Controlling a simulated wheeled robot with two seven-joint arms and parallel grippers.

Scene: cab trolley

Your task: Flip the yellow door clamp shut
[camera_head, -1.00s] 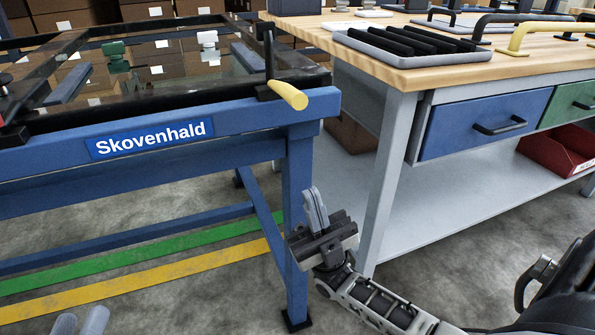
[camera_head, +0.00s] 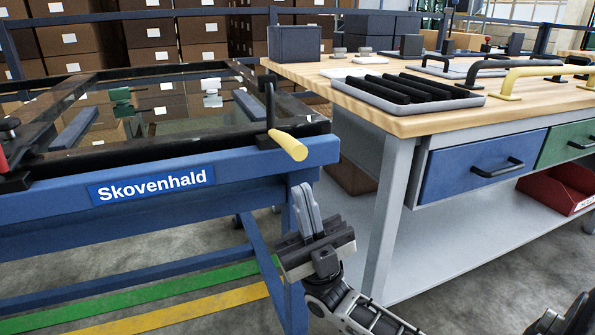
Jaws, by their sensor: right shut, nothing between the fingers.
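The yellow door clamp (camera_head: 287,145) sits at the right front corner of the door frame on the blue trolley (camera_head: 250,163). Its yellow grip sticks out toward me, past the trolley's front rail, and a black upright part stands behind it. My right gripper (camera_head: 304,190) is shut and empty, pointing up. It is below and a little right of the yellow grip, apart from it, in front of the trolley's right leg. My left gripper is not in view.
A wooden-topped workbench (camera_head: 400,122) stands close to the right of the trolley, with a grey tray (camera_head: 345,93) of black bars on it. A red clamp (camera_head: 3,160) shows at the left edge. Brown boxes (camera_head: 95,40) are stacked behind. The floor in front is free.

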